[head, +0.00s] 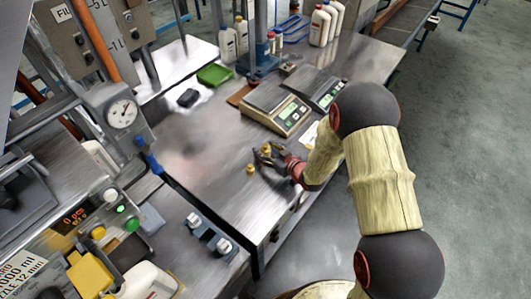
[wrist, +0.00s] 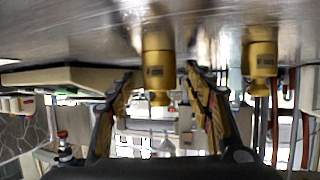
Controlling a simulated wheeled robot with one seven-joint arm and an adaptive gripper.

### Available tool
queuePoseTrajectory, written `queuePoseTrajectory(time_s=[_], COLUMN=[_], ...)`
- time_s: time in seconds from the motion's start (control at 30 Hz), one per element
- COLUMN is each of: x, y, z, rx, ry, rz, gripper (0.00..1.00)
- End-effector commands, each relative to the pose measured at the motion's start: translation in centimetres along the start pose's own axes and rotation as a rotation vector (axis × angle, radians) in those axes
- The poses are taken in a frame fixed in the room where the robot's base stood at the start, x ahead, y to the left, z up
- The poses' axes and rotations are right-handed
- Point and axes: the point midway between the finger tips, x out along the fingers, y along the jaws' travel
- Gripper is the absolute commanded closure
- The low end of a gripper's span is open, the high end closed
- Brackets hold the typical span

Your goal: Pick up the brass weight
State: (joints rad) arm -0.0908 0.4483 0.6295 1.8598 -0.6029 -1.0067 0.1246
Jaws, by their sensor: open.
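Two small brass weights stand on the steel bench. One brass weight (head: 266,149) is at the fingertips of my gripper (head: 262,156). In the wrist view, where the bench is at the top, this weight (wrist: 158,68) shows between the two finger ends, with a gap on each side. My gripper (wrist: 161,76) is open and empty. The other brass weight (head: 250,169) stands outside the jaws, nearer the front. It also shows in the wrist view (wrist: 260,62), right of the right finger. I cannot tell exactly how deep the first weight is between the fingers.
Two bench scales (head: 283,117) stand just behind my gripper. A green tray (head: 214,74), a black object (head: 188,97) and several bottles (head: 320,25) are farther back. The steel bench (head: 215,165) is clear left of the weights. A dial gauge (head: 122,112) is at the left.

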Motion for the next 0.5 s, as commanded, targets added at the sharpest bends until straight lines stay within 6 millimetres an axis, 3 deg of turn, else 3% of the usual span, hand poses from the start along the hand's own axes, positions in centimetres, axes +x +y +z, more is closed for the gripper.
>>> queuePoseTrajectory(time_s=[0.27, 0.5], x=[0.57, 0.55], y=[0.00, 0.01], z=[-0.06, -0.06], rx=[0.000, 0.000], ry=[-0.001, 0.000], rz=[0.000, 0.001], gripper=[0.49, 0.62])
